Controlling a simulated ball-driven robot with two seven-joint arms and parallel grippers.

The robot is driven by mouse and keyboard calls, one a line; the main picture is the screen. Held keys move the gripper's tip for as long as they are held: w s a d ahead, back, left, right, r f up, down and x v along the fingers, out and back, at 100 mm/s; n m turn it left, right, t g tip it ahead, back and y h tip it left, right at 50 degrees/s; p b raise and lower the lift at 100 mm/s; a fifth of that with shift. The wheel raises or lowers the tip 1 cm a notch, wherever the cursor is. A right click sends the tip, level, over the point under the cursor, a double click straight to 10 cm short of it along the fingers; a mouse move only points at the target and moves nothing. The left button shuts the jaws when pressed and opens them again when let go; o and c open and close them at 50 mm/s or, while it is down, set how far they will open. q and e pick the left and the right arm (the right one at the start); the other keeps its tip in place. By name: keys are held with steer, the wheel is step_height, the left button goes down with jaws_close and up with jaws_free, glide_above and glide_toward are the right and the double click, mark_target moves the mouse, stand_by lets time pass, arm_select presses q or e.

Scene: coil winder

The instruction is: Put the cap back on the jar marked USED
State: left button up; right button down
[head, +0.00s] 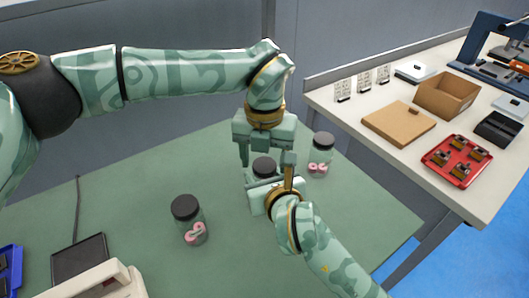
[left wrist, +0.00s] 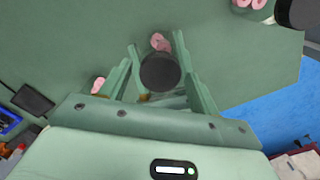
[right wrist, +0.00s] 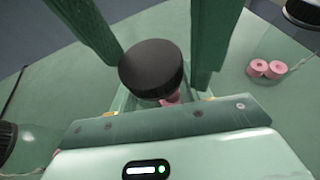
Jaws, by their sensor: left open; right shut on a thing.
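Three clear jars with black caps and pink coils inside stand on the green table. The middle jar (head: 264,176) is between my two grippers, and its black cap (head: 263,165) shows on top of it. My right gripper (head: 262,184) is shut on this jar from the front. My left gripper (head: 266,160) points down from above, open, its fingers on both sides of the cap. The cap also shows in the left wrist view (left wrist: 159,72) and the right wrist view (right wrist: 151,68). I cannot read any USED mark, and I cannot tell whether the cap is fully seated.
One jar (head: 194,230) stands front left, another (head: 320,161) back right beside my grippers. A side bench at right carries a cardboard box (head: 447,93), a brown board (head: 399,123) and a red tray (head: 440,157).

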arm_select(q)
steer(key=c, duration=1)
steer(key=o, duration=1.1)
steer(key=shift+r, duration=2.3)
steer(key=o, duration=0.5)
steer(key=shift+o, duration=0.2)
